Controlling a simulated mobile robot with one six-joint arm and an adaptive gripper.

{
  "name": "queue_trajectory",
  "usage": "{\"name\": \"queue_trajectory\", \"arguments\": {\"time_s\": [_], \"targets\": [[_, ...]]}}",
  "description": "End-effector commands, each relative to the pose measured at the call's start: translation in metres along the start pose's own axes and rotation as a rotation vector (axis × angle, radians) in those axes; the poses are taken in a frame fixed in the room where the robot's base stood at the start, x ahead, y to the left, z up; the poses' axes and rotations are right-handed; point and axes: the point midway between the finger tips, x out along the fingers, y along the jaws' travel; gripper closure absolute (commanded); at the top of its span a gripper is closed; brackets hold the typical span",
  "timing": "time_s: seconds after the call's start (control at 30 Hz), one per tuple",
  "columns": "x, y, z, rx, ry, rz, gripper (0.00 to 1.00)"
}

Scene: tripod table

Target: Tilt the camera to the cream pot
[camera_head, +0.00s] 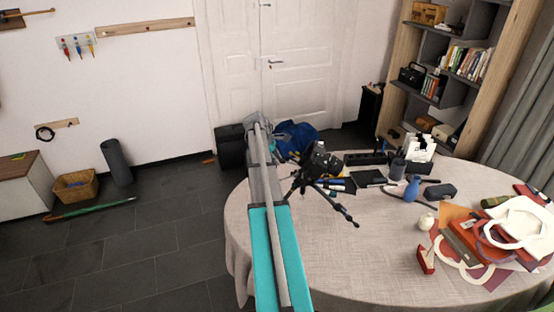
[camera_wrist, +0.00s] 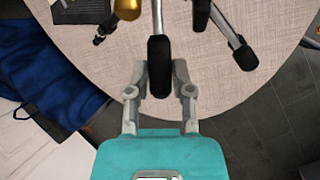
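A small black camera (camera_head: 320,160) sits on a black tripod (camera_head: 303,182), which stands on the round table at its left part. A small, rounded cream pot (camera_head: 426,222) stands to the right on the same table. In the wrist view, my gripper (camera_wrist: 160,74) has its two grey fingers close on both sides of the black handle (camera_wrist: 159,58) and seems shut on it. The handle's thin metal rod runs up out of the picture. In the head view, my arm hides most of the gripper. The camera and pot do not show in the wrist view.
The table (camera_head: 300,260) has bare cloth at the front and middle. A blue bag (camera_head: 295,138) lies behind the table.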

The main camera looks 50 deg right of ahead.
Motion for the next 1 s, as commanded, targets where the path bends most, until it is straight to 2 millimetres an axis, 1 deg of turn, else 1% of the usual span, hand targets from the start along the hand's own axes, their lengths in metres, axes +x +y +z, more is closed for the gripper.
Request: {"name": "queue_trajectory", "arguments": {"time_s": [0.03,0.13,0.17,0.77,1.0], "targets": [[0.0001,-0.0001,0.0003,0.000,0.000,0.000,0.58],[0.0001,0.0000,0.0002,0.000,0.000,0.000,0.39],[0.0000,0.0000,0.0001,0.000,0.000,0.000,0.36],[-0.0013,0.0002,0.0010,0.001,0.008,-0.001,0.36],[-0.0082,0.0009,0.0049,0.006,0.048,-0.005,0.36]]}}
